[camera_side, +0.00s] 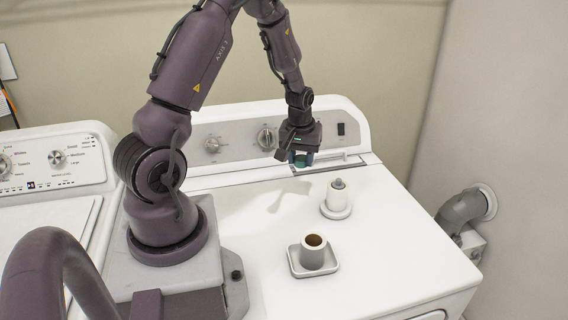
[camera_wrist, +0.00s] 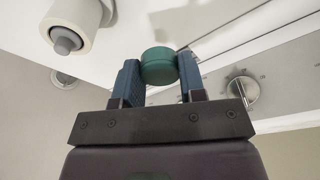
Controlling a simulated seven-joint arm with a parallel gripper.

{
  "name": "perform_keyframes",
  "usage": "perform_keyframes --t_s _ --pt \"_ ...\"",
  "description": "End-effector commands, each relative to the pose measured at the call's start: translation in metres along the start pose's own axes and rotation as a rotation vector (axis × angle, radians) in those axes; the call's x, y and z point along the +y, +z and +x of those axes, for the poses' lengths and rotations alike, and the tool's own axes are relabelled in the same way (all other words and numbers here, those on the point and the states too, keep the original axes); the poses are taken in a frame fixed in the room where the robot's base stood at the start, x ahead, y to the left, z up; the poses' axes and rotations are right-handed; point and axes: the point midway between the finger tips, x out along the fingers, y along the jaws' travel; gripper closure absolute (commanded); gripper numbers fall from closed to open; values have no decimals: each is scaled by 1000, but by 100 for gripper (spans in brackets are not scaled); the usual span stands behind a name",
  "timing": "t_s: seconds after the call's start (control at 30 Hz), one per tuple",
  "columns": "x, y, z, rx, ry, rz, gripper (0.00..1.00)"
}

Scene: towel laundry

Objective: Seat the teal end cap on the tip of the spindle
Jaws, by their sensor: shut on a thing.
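The teal end cap (camera_wrist: 159,66) is a short round piece held between the two blue finger pads of my gripper (camera_wrist: 158,80) in the wrist view. In the side view my gripper (camera_side: 301,158) is above the back of the white machine top, and a little of the teal cap shows between its fingers. The spindle (camera_side: 338,199) stands upright on the machine top, in front of and to the right of my gripper, apart from it. It is a white cylinder on a round base with a narrower grey tip (camera_side: 338,183). The grey tip also shows in the wrist view (camera_wrist: 65,42) at upper left.
A grey cup-like holder with a brown inside (camera_side: 313,250) stands on a square tray (camera_side: 293,262) in front of the spindle. The control panel with knobs (camera_side: 266,139) rises behind my gripper. The machine top right of the spindle is clear.

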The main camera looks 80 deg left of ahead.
Motion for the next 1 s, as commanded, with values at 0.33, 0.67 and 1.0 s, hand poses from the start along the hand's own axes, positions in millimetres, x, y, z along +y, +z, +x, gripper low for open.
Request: perform_keyframes --t_s 0.33,0.67,1.0 --pt "101 16 -34 4 51 292 84" --pt "101 19 -28 -23 38 322 84" --pt "100 23 -4 -23 38 321 84"
